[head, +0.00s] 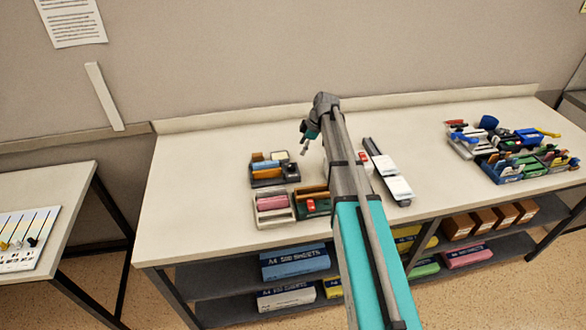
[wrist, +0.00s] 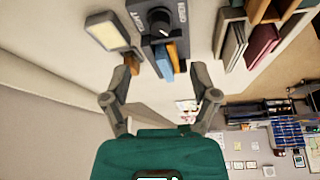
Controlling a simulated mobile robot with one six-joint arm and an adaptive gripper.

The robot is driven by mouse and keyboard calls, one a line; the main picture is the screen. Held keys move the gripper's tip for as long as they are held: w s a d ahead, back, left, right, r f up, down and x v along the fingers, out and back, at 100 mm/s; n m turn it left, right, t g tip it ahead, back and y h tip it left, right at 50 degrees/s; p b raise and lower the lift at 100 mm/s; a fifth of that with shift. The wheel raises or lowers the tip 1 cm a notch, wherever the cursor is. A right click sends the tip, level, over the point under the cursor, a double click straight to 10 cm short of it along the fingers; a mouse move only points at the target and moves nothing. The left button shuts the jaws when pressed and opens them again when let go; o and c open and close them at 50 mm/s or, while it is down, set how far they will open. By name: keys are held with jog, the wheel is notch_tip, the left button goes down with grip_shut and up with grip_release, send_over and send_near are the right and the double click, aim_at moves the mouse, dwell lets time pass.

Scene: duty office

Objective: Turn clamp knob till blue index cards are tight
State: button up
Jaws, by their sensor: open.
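A dark clamp (wrist: 147,47) shows at the top of the wrist view, with a round black knob (wrist: 158,20) and white lettering beside it. A blue card edge (wrist: 163,66) and an orange-brown piece show at its near side; how tight the cards sit cannot be told. In the head view, blue cards (head: 266,166) lie in a dark holder at the table's left part. My gripper (head: 304,148) is above the table, just right of and behind this holder. Its two fingers are apart and empty in the wrist view (wrist: 163,78), with the knob beyond the fingertips.
A pale, dark-rimmed panel (wrist: 106,33) stands beside the clamp. A cream box with a pink block (head: 272,203) and a green box (head: 316,212) are in front of the holder. Trays fill the right end.

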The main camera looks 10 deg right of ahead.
aim_at(292, 165)
jog(key=shift+b+x, duration=4.1)
jog(key=shift+x, duration=0.6)
jog(key=shift+d, duration=0.1)
grip_shut()
